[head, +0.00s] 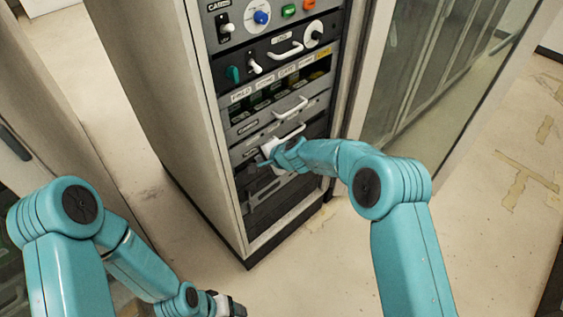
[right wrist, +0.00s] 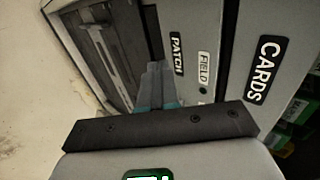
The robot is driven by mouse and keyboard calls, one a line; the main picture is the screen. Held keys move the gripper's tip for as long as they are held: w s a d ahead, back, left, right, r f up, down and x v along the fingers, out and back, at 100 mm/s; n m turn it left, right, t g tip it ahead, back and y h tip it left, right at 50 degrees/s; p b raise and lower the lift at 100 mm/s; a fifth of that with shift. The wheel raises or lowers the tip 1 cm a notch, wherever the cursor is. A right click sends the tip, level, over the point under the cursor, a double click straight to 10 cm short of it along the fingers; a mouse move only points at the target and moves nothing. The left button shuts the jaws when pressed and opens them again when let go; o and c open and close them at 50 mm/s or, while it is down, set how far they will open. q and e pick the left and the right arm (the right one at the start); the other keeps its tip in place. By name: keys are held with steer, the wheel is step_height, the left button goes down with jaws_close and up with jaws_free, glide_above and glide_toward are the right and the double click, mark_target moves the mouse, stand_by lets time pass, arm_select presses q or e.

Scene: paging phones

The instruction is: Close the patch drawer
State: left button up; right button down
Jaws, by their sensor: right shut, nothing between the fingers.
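The patch drawer shows in the right wrist view by its black PATCH label (right wrist: 177,54) on a light grey front. My right gripper (head: 257,164) is at the lower drawers of the rack in the head view and hides part of their fronts. How far the drawer stands out cannot be told. My left gripper (head: 228,304) is low in the head view, away from the rack, its tips cut off or unclear.
The grey rack cabinet (head: 150,75) carries switches and knobs above. A white handle (head: 290,108) sticks out above my right gripper. A glass door (head: 425,70) stands at right. The floor in front is clear.

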steer(key=shift+s+d+r+b, duration=1.05)
steer(key=shift+s+d+r, duration=0.6)
steer(key=shift+s+d, duration=1.7)
steer(key=s+d+f+g+h, duration=0.2)
steer(key=s+d+f+g, duration=0.3)
steer(key=s+f, duration=0.85)
steer(key=s+f+n+g, duration=0.1)
steer(key=s+f+n, duration=0.2)
steer(key=s, duration=0.7)
steer(key=s+f+n+g, duration=0.1)
steer(key=s+f+n, duration=0.2)
steer(key=s, duration=0.7)
steer(key=shift+d+f+n, duration=0.3)
steer(key=shift+d+n, duration=0.05)
steer(key=shift+n, duration=0.85)
